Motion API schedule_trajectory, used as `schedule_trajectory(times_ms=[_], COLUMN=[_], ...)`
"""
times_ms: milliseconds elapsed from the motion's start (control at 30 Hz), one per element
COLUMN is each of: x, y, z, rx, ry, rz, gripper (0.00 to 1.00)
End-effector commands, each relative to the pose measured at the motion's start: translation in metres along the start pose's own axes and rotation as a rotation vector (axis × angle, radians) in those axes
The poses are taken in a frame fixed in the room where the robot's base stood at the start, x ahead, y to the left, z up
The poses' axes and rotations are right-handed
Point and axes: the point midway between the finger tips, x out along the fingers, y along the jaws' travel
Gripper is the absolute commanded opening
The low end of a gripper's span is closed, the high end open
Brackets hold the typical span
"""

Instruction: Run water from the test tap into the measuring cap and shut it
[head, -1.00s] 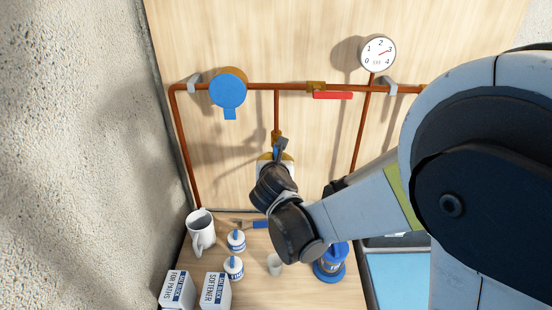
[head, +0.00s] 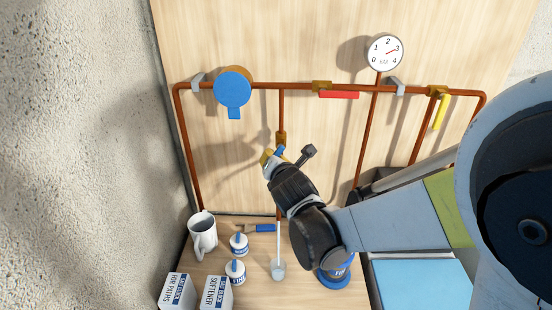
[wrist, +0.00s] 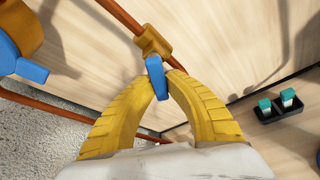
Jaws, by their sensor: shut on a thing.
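The brass test tap (head: 281,137) hangs at the bottom of the middle copper pipe; it also shows in the wrist view (wrist: 152,42). Its blue lever (wrist: 157,82) sits between the yellow fingers of my gripper (wrist: 162,76), which are shut on it. In the head view my gripper (head: 273,158) is at the tap and partly hides it and the lever. A thin pale stream of water (head: 278,241) runs down below the tap. It meets the small clear measuring cap (head: 278,269) on the bench. The water level in the cap is too small to tell.
A white mug (head: 203,238), two small tubs (head: 238,244) and cartons (head: 217,292) stand left of the cap. A blue container (head: 335,274) stands close right, under my arm. A red lever (head: 339,95), a yellow lever (head: 441,112) and a gauge (head: 384,53) are on the pipes.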

Motion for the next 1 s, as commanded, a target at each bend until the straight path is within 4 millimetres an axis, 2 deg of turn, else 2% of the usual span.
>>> schedule_trajectory(times_ms=[600,633,700,1000], x=[0.0002,0.0002,0.0002,-0.0007], y=[0.0022,0.0022,0.0022,0.002], z=[0.0005,0.0005,0.0004,0.0002], rx=[0.046,0.046,0.046,0.045], ry=[-0.001,-0.001,-0.001,0.0], rz=[0.02,0.02,0.02,0.02], gripper=[0.0,0.2,0.38,0.38])
